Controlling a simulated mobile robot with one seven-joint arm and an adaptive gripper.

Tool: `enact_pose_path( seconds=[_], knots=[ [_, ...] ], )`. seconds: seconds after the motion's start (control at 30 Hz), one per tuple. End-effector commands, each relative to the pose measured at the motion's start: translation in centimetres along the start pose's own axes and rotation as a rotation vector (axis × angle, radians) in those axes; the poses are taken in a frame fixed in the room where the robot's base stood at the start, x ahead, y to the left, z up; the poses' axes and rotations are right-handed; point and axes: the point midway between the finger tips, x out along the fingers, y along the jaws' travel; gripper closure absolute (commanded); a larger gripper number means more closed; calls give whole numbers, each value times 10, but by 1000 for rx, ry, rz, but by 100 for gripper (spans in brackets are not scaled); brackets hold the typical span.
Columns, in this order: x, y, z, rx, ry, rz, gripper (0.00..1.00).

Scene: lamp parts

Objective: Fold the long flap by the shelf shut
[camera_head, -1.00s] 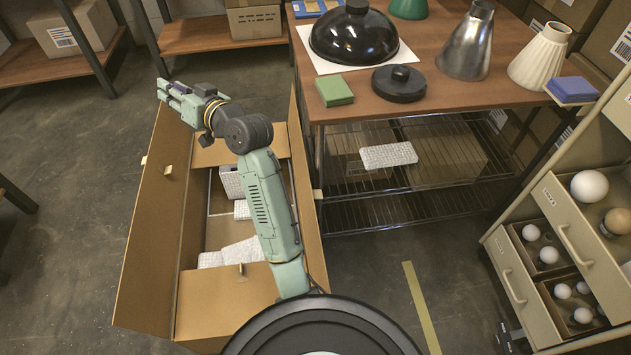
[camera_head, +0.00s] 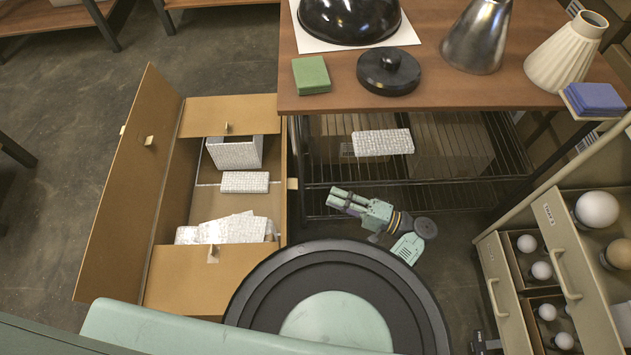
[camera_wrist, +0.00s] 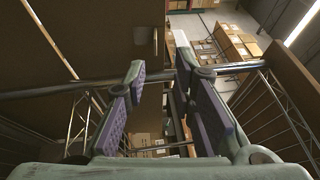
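The long flap by the shelf (camera_head: 283,165) stands up along the right side of the cardboard box and shows nearly edge-on in the head view, with a small pale tab (camera_head: 292,183). A large brown panel (camera_wrist: 85,40) fills the left of the wrist view and looks like this flap. My gripper (camera_head: 346,200) is right of the flap, beside the wire shelf, pointing left, apart from the flap. Its purple-padded fingers (camera_wrist: 160,75) are apart in the wrist view, with nothing between them. The opposite long flap (camera_head: 125,185) stands open on the left.
Short flaps lie across the far (camera_head: 230,112) and near (camera_head: 195,282) ends of the box. White wrapped packages (camera_head: 235,153) lie inside. The wire shelf (camera_head: 440,188) under the wooden table (camera_head: 450,85) is close to my gripper. Drawers with bulbs (camera_head: 545,245) stand at right.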

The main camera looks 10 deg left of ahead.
Motion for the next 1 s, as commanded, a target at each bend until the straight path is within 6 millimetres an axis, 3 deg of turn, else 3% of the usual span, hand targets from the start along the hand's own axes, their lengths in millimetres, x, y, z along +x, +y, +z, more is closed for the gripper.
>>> enact_pose_path(
  seconds=[0.03,0.23,0.7,1.0],
  knots=[
    [-1,10,0,-1,0,-1,76],
    [12,9,0,0,-4,0,76],
    [93,8,0,-1,-2,0,76],
    [107,10,-1,-1,-1,1,76]
  ],
)
